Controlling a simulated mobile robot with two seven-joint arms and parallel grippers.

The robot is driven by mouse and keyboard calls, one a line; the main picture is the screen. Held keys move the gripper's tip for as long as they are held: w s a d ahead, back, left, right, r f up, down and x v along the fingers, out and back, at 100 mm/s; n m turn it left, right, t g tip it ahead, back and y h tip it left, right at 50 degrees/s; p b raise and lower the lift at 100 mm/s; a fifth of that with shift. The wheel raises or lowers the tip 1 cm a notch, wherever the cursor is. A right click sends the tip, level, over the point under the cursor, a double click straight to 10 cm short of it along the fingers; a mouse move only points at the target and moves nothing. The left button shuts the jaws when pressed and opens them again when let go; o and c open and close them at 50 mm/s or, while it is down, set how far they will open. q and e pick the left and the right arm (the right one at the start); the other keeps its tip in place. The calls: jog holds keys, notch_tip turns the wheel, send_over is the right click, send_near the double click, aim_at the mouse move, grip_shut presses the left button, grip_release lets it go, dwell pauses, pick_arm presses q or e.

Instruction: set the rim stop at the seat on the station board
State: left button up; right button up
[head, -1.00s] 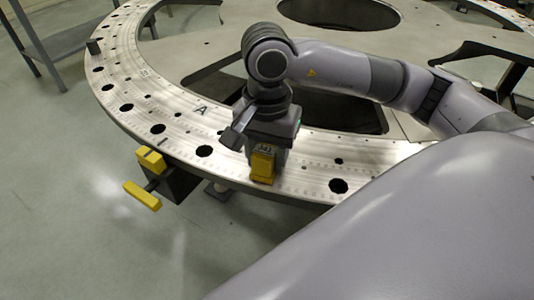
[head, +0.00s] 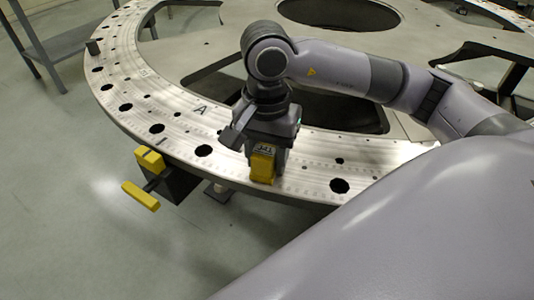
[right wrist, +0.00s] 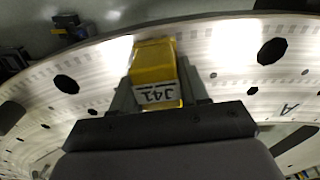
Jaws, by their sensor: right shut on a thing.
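A yellow block (head: 262,166) with a white label sits between the fingers of my right gripper (head: 264,150), over the front part of the metal ring. In the right wrist view the yellow block (right wrist: 154,62) shows between both fingers, its label upside down. My right gripper is shut on it. I cannot tell whether the block's underside touches the ring. No part is clearly readable as the station board or its seat. My left gripper is not in view.
The metal ring (head: 180,118) has several dark round holes and a letter A. A black fixture with yellow parts (head: 150,160) juts from its outer rim, left of my gripper. A grey shelf (head: 70,42) stands at the far left. The floor in front is clear.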

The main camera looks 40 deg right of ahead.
dwell(0.3)
jog(key=o, duration=1.4)
jog(key=shift+r+p, duration=1.8)
jog(key=shift+r, duration=1.65)
